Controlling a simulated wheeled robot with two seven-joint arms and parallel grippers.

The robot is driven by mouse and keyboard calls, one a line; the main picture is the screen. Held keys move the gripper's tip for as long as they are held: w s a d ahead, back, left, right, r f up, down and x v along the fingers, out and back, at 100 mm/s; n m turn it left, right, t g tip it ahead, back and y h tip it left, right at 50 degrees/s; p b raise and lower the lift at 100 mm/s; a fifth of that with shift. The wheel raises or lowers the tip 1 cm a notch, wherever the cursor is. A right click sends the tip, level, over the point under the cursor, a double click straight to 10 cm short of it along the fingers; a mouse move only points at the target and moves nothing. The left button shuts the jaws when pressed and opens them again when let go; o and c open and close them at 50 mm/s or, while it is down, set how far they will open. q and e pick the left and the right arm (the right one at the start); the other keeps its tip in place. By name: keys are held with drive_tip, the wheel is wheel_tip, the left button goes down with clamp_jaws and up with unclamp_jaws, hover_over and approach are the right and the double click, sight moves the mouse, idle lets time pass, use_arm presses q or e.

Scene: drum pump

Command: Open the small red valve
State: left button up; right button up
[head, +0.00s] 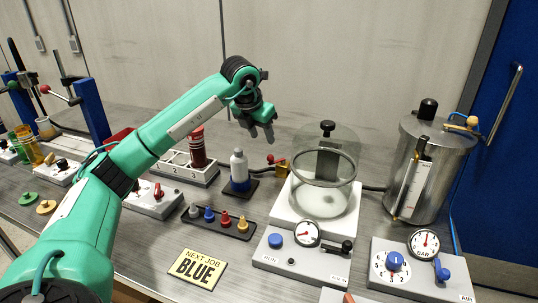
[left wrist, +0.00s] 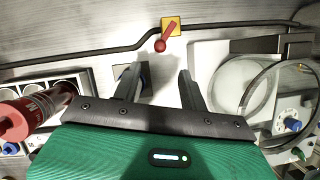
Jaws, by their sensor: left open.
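The small red valve (head: 272,160) sits on a dark hose behind the glass bell jar's left side, with a yellow body (head: 282,168). In the left wrist view its red lever (left wrist: 165,36) ends in a round knob, and its yellow body (left wrist: 174,24) is on the hose. My left gripper (head: 262,133) is in the air above and a little left of the valve in the head view. It is open, and nothing shows gripped between its fingers (left wrist: 158,74). The valve lies beyond the fingertips in the left wrist view, apart from them. My right gripper is not in view.
A glass bell jar (head: 326,190) stands right of the valve. A white bottle with a blue base (head: 239,168) stands left of it. A red-brown cylinder (head: 197,147) stands in a white rack. A steel tank (head: 431,165) is farther right. The bench behind the hose is clear.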

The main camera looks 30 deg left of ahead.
sight(269, 156)
use_arm(q)
drive_tip(key=x, duration=0.9)
drive_tip(key=shift+w+a+f, duration=0.1)
drive_tip(key=shift+f, duration=0.05)
clamp_jaws()
